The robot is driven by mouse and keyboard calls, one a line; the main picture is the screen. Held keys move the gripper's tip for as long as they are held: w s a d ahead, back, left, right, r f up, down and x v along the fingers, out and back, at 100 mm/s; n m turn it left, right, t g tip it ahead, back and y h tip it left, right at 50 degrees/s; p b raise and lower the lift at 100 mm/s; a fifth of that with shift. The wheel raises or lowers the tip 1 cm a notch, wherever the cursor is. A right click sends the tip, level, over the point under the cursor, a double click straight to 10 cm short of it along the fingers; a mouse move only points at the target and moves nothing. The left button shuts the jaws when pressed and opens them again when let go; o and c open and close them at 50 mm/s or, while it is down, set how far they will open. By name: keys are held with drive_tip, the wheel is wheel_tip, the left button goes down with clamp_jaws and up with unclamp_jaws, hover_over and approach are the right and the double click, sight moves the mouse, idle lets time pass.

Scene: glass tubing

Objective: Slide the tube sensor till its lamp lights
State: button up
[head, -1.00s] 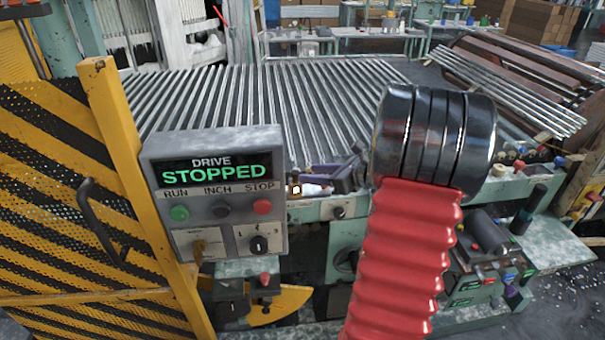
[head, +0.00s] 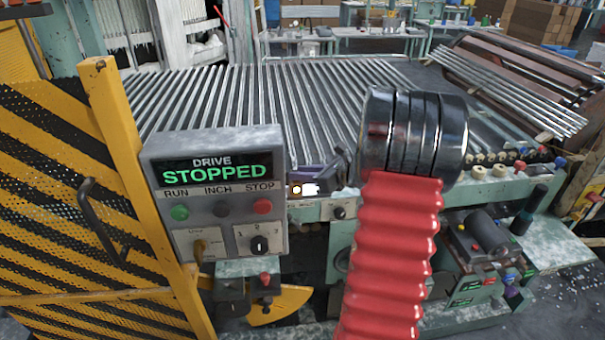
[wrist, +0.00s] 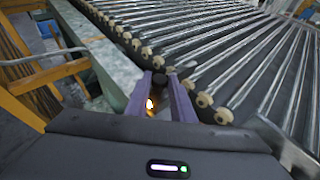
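The tube sensor (head: 297,190) is small and sits on the front rail of the roller table, right of the drive panel. An amber light glows on it, with a bright white patch just to its right. My gripper (head: 318,174), with purple fingers, is low over the rail beside the sensor. In the wrist view, my gripper's fingers (wrist: 160,76) stand apart, with the amber light (wrist: 150,104) and a dark round knob (wrist: 159,84) seen between them. I see no clear finger contact with the sensor, and its body is partly hidden.
The drive panel (head: 217,146) reads STOPPED and stands close on the left, beside a yellow striped guard (head: 60,200). Glass tubes (head: 250,100) lie across the table behind the rail. Pale roller ends (wrist: 205,100) line its edge. More tubes (head: 510,85) lie at the right.

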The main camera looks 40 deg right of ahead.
clamp_jaws()
drive_tip(key=shift+a, duration=0.15)
drive_tip(key=o, duration=0.5)
unclamp_jaws()
drive_tip(key=v, duration=1.3)
drive_tip(key=shift+s+r, duration=0.2)
drive_tip(key=shift+s, duration=0.15)
